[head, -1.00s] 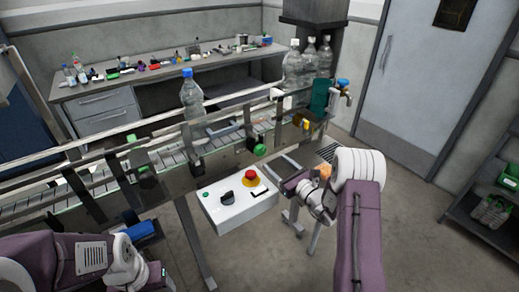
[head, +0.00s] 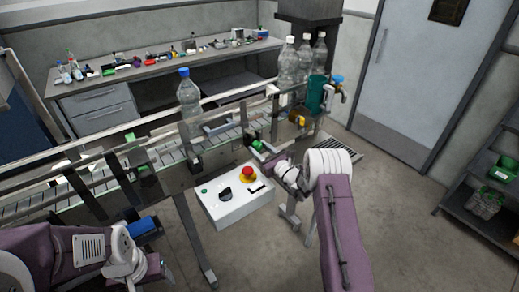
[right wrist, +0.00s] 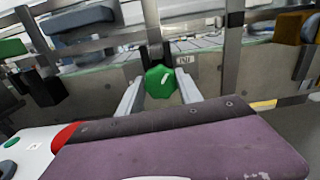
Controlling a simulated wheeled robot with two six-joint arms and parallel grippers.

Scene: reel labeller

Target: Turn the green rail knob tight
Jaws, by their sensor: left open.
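The green rail knob (head: 257,146) is on the front side of the conveyor rail, above the white control box. In the right wrist view the knob (right wrist: 160,83) is many-sided, with a pale pointer mark on its face. My right gripper (head: 270,159) is at the knob; its two spread fingers (right wrist: 159,78) stand on either side of it. I cannot tell whether they touch it. My left gripper (head: 160,272) is open at the lower left, well away from the knob.
The white control box (head: 235,204) with a red stop button (head: 248,173) sits just below the right gripper. A bottle with a blue cap (head: 188,98) stands on the conveyor (head: 60,200). Another green part (head: 144,170) is further left on the rail.

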